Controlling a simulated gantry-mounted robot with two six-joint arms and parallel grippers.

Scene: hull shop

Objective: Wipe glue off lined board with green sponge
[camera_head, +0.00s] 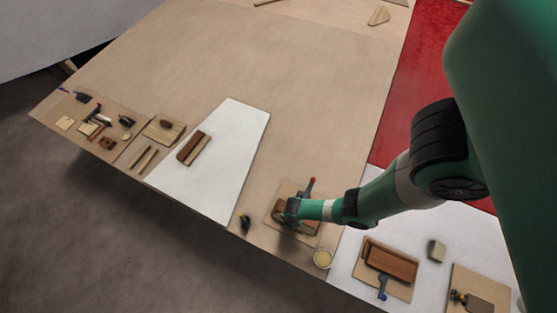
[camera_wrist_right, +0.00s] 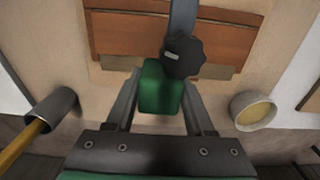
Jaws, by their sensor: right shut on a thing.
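The green sponge (camera_wrist_right: 158,92) is a small block held between the fingers of my right gripper (camera_wrist_right: 160,100). In the head view my right gripper (camera_head: 291,210) is over the near edge of the table. A brown wooden board with a dark line across it (camera_wrist_right: 120,32) lies just beyond the sponge, and part of it shows in the head view (camera_head: 308,226). A grey clamp bar with a dark round knob (camera_wrist_right: 184,56) crosses the board beside the sponge. I cannot make out glue. My left gripper is not in view.
A round bowl with yellowish contents (camera_head: 322,259) stands right of the board. A dark cylinder with a yellow handle (camera_wrist_right: 50,112) is on the left in the wrist view. Another clamped board (camera_head: 391,262) lies to the right. The table's middle (camera_head: 270,65) is clear.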

